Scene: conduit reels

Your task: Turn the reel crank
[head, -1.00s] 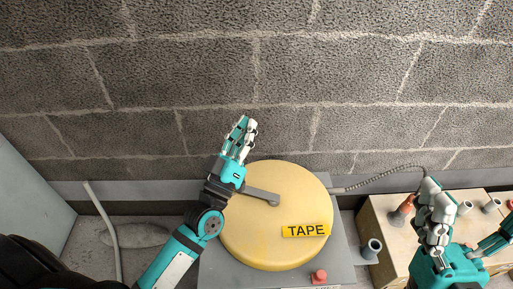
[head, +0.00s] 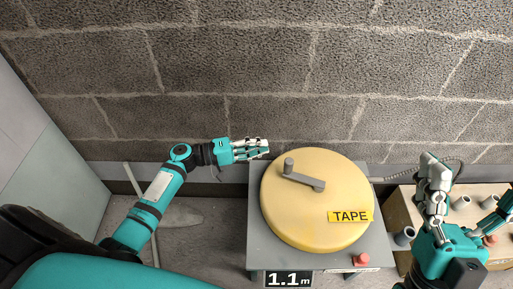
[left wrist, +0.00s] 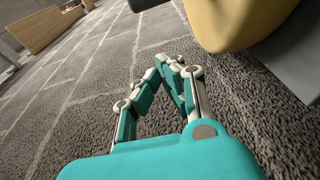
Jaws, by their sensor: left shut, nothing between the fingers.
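The round yellow reel (head: 310,225) lies flat on a grey stand (head: 258,225) and bears a yellow TAPE label (head: 350,216). Its grey crank (head: 305,180) runs from near the middle toward the upper left, with an upright knob (head: 288,165) at its end. My left gripper (head: 264,147) is shut and empty, above and left of the knob in the picture and apart from it. Its closed fingers also show in the left wrist view (left wrist: 170,62), with the reel's yellow edge (left wrist: 235,20) at upper right. My right gripper (head: 470,180) is open at the right, with its fingers spread.
A block wall (head: 270,70) closes the back.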

